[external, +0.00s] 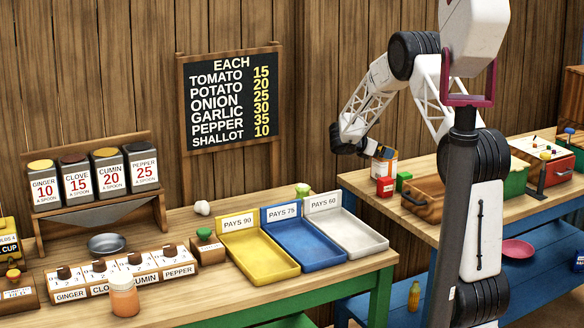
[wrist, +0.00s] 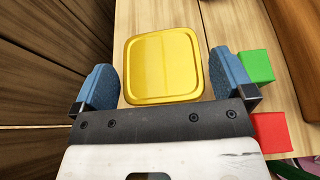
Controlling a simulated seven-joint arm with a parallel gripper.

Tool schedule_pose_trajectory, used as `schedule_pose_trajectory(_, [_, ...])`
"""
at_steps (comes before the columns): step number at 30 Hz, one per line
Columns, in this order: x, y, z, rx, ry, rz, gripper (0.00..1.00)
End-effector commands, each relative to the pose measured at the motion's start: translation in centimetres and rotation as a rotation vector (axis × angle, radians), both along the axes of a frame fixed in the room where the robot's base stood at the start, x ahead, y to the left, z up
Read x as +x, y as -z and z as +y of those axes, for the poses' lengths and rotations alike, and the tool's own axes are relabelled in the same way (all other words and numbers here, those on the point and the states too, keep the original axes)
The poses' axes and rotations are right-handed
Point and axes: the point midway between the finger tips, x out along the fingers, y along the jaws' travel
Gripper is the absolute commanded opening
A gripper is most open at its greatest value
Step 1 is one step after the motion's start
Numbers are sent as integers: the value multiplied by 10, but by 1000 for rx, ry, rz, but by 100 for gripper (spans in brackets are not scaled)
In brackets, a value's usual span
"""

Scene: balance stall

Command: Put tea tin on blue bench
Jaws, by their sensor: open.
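The tea tin (external: 386,168) appears to stand on the near left part of the blue bench (external: 361,182), which has a wooden top and blue frame. The tin's square yellow lid (wrist: 164,66) fills the middle of the wrist view. My gripper (external: 379,154) is at the top of the tin. In the wrist view my gripper (wrist: 165,80) is open, with one blue finger on each side of the lid and small gaps visible. The tin's lower body is partly hidden in the external view, and its base contact is hard to see.
A green block (wrist: 256,67) and a red block (wrist: 270,132) sit close to the right finger. A wooden tray (external: 424,203) lies beyond them on the blue bench. The green-framed bench (external: 383,276) on the left holds yellow, blue and white trays. A plank wall stands behind.

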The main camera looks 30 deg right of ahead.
Motion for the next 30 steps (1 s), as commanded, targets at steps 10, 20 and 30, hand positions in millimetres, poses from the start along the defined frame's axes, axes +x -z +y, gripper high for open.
schedule_pose_trajectory(10, [0,-21,48,-1,-1,-2,100])
schedule_pose_trajectory(20, [0,-38,89,0,1,-2,100])
schedule_pose_trajectory(30, [0,-41,99,0,0,-1,100])
